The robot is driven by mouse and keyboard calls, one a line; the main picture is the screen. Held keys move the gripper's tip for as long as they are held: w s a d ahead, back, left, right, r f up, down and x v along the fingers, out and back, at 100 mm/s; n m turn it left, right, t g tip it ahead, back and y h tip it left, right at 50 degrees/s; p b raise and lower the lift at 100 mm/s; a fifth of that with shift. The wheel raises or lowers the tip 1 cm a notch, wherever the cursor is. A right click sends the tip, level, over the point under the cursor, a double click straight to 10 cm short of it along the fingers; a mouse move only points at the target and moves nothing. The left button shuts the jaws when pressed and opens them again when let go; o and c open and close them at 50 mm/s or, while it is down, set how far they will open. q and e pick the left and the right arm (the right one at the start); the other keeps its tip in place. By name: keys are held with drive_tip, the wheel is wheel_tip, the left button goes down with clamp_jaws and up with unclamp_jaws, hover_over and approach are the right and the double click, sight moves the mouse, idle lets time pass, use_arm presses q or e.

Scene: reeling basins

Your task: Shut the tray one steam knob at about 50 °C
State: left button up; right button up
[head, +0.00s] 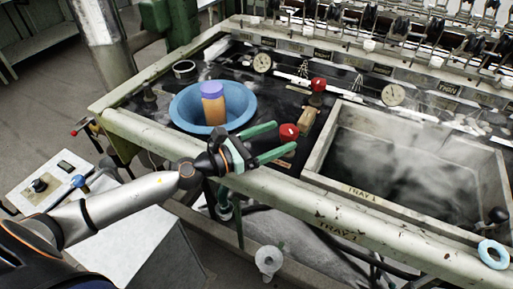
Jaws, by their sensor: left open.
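A steaming basin labelled TRAY 1 (365,192) is set into the bench at the right. One red knob (289,130) is at the bench's front, left of the basin. Another red knob (318,84) stands farther back near the basin's far left corner. Which one is the tray one steam knob I cannot tell. My left gripper (286,139) is open, its green fingers pointing right, with the nearer red knob at its fingertips; contact cannot be told. Two round dials, one at the back left (262,62) and one behind the basin (393,95), are too small to read.
A blue bowl (183,122) holding an orange bottle with a purple cap (212,100) sits left of my gripper. A small wooden block (309,121) lies beside the nearer knob. A light blue ring (493,254) is on the front rail. Reeling machinery lines the back.

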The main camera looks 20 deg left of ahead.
sight(281, 137)
use_arm(q)
drive_tip(key=b+v, duration=0.1)
drive_tip(key=v, duration=0.2)
drive_tip(key=shift+s+a+f+b, duration=0.2)
drive_tip(key=shift+s+f+b, duration=0.05)
drive_tip(key=shift+s+b, duration=0.1)
drive_tip(key=shift+s+a+r+b, duration=0.25)
drive_tip(key=shift+s+a+b, duration=0.2)
drive_tip(key=shift+s, duration=0.25)
idle(6.7)
